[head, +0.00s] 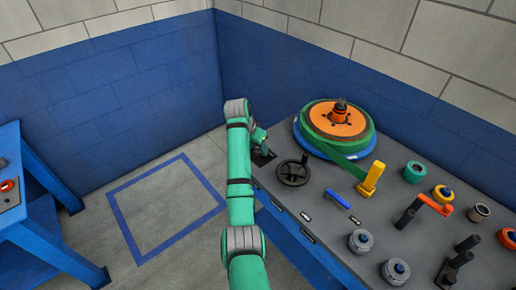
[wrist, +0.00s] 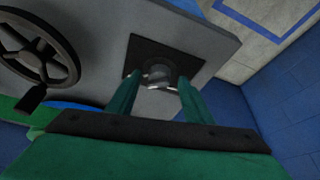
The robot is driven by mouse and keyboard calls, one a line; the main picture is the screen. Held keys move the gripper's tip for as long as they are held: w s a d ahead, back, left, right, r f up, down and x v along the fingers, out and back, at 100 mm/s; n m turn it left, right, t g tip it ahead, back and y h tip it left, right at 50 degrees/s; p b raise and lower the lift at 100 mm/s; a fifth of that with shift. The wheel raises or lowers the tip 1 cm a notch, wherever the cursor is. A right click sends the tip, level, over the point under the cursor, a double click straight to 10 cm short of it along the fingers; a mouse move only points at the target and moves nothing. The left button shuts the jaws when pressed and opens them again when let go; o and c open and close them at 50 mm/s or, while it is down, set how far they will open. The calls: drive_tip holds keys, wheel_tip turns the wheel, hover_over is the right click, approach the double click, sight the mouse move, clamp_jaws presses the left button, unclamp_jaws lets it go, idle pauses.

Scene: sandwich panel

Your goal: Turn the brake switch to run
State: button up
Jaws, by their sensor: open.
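A dark round switch knob (wrist: 161,69) on a square black plate (wrist: 184,58) sits near the panel's corner in the wrist view. I take it for the brake switch, but I can read no label or pointer position. My gripper (wrist: 159,82) is open, with one green finger on each side of the knob. I cannot tell whether the fingers touch it. In the head view, the black plate (head: 262,158) shows at the panel's far left edge, under my gripper (head: 261,148), which hides the knob.
A black handwheel (head: 293,171) stands close by; it also shows in the wrist view (wrist: 35,50). A reel with green band (head: 338,125) is behind it. A yellow lever (head: 371,179), an orange-handled crank (head: 434,204) and several knobs lie right. A blue bench (head: 45,215) stands left.

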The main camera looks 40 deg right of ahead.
drive_tip(key=shift+d+f, duration=0.25)
drive_tip(key=shift+f, duration=0.25)
drive_tip(key=c, duration=1)
drive_tip(key=shift+c, duration=0.2)
drive_tip(key=shift+n, duration=0.3)
drive_tip(key=n, duration=0.2)
drive_tip(key=n+t+y, duration=0.1)
drive_tip(key=n, duration=0.1)
drive_tip(key=shift+s+d+r+t, duration=0.1)
drive_tip(key=shift+s+d+t, duration=0.1)
drive_tip(key=shift+t, duration=0.1)
drive_tip(key=shift+d+n+t+y, duration=0.1)
drive_tip(key=shift+n+t+y, duration=0.25)
drive_tip(key=shift+n, duration=0.9)
drive_tip(key=shift+n+t+y, duration=0.25)
drive_tip(key=shift+n+y, duration=0.1)
drive_tip(key=shift+n, duration=0.9)
